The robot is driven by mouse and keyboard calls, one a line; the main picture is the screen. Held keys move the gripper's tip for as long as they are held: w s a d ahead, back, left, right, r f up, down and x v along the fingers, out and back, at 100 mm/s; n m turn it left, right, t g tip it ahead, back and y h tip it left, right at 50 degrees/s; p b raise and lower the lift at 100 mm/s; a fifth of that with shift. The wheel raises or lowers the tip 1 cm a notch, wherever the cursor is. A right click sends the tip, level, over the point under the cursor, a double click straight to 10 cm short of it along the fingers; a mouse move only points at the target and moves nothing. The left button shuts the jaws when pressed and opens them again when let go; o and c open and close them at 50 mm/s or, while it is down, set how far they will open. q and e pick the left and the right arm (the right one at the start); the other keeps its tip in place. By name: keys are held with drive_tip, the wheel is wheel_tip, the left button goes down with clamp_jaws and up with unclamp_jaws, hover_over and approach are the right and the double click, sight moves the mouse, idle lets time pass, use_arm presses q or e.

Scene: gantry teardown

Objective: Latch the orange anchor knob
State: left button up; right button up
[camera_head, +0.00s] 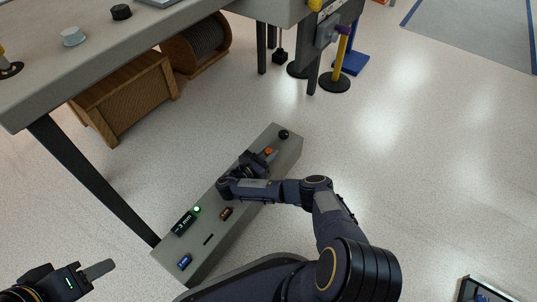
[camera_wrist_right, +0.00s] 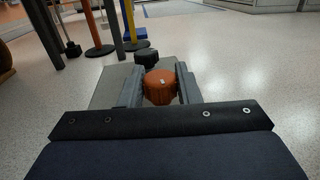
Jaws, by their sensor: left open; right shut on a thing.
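The orange anchor knob (camera_wrist_right: 160,88) sits on the grey beam-like panel (camera_head: 207,250) on the floor. In the right wrist view it stands between the two fingers of my right gripper (camera_wrist_right: 161,90), which is shut on it. In the head view the knob (camera_head: 268,151) shows as a small orange spot beside my right gripper (camera_head: 262,158), partly hidden by it. My left gripper (camera_head: 88,277) is at the lower left of the head view, open and empty, away from the panel.
The panel also carries a black knob (camera_head: 284,134), a green-lit display (camera_head: 184,222), a red-brown part (camera_head: 226,213) and a blue part (camera_head: 185,262). A grey table (camera_head: 110,50) stands at upper left, with a wooden crate (camera_head: 125,100) beneath. Floor to the right is mostly clear.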

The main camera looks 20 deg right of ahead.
use_arm(q)
drive_tip(key=shift+f, duration=0.1)
idle(0.3)
use_arm(e)
drive_tip(key=o, duration=0.9)
drive_tip(key=shift+o, duration=0.2)
